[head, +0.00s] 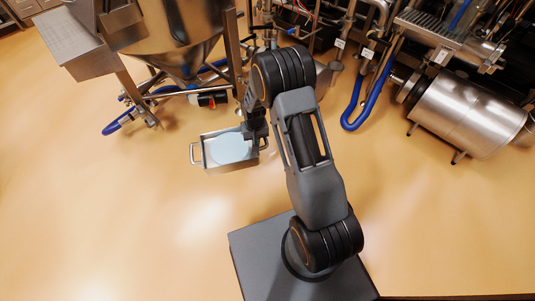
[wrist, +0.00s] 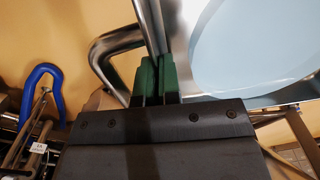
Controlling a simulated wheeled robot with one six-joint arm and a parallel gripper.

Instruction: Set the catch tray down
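The catch tray (head: 226,167) is a rectangular metal pan with a loop handle on its left and right ends. A pale blue-white mass (head: 230,148) with a rounded edge lies inside it. My gripper (head: 255,137) is at the tray's right end in the head view. In the wrist view, the green fingertips of my gripper (wrist: 156,78) are close together with the tray's metal edge (wrist: 183,55) between them. The tray's handle (wrist: 108,50) loops beside the fingers. The tray looks about level; I cannot tell whether its base touches the floor.
A steel hopper (head: 175,38) on a frame stands behind the tray, with a blue hose (head: 117,127) at its foot. A steel cylinder (head: 462,120) and another blue hose (head: 352,113) are at right. The tan floor (head: 110,215) is clear at left and in front.

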